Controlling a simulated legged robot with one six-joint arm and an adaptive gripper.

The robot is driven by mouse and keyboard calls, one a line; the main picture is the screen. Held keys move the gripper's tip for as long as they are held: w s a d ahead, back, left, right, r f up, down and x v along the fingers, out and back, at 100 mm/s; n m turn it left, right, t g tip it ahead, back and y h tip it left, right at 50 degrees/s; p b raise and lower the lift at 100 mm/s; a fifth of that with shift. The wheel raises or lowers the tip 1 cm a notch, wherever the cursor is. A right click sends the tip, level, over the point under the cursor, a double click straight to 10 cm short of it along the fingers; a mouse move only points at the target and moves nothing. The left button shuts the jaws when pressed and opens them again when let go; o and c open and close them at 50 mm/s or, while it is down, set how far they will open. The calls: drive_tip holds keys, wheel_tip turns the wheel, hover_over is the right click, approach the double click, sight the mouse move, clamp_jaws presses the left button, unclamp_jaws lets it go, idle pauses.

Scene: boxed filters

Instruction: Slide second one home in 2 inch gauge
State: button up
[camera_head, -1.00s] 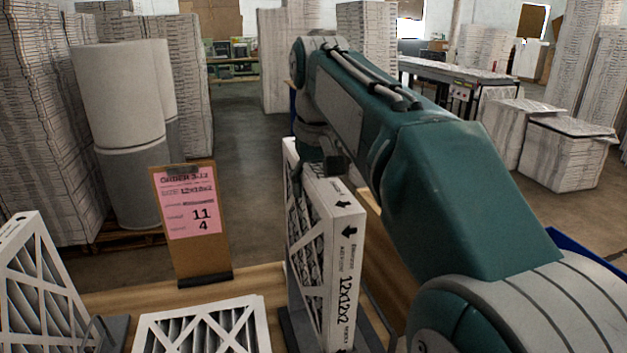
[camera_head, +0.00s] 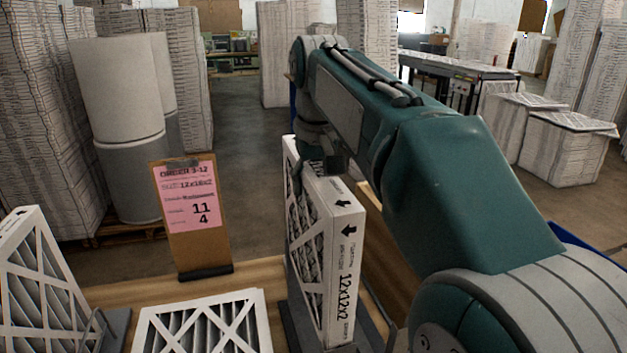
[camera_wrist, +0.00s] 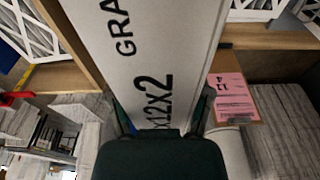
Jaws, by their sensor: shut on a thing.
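A white-framed pleated filter (camera_head: 342,268) marked 12x12x2 stands upright in the head view, its pleated face turned left. My gripper (camera_wrist: 160,118) is shut on its upper edge, with a finger on each side of the frame in the wrist view. In the head view my gripper (camera_head: 320,162) is partly hidden behind my arm. The filter's lower end is at a dark gauge base (camera_head: 296,335) on the wooden bench. Whether it is fully seated there I cannot tell.
Another filter (camera_head: 205,325) lies flat at the front. One more (camera_head: 38,285) leans at the left by a dark stand (camera_head: 115,330). A clipboard with a pink order sheet (camera_head: 188,198) stands behind them. My arm covers the right side.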

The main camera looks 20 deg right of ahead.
drive_tip(key=shift+f, duration=1.9)
